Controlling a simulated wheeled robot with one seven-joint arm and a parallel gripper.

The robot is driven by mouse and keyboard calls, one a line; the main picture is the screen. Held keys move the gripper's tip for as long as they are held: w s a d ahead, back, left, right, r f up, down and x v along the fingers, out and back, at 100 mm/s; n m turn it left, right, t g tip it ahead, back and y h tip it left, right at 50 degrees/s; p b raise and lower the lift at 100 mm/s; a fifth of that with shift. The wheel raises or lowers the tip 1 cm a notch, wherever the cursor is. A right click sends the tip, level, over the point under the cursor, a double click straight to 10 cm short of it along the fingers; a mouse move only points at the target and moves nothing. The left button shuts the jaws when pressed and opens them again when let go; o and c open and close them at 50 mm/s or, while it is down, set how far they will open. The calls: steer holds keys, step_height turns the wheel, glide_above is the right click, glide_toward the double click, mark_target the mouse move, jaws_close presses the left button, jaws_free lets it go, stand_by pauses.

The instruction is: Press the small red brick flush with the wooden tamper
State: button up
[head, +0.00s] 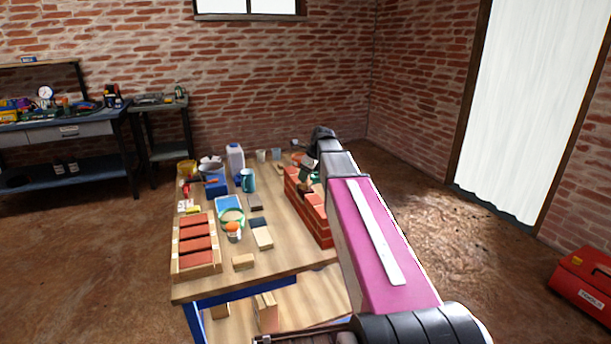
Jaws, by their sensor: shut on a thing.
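A low red brick wall (318,222) stands along the right side of the wooden table (285,262), partly hidden behind my arm. My gripper (307,168) is over the far part of this wall, small and partly hidden by my wrist. It is shut on a small tan and dark piece (305,184), which looks like the wooden tamper. I cannot tell whether this piece touches the wall. I cannot pick out the small red brick from the other bricks there.
A wooden tray (197,268) of red bricks sits at the table's left front. Wooden blocks (262,238), a blue mug (248,181), a white jug (235,158) and tubs crowd the left and back. The front right tabletop is clear. A red toolbox (588,285) is on the floor.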

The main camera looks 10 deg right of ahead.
steer(key=shift+r, duration=0.15)
steer(key=shift+r, duration=3.4)
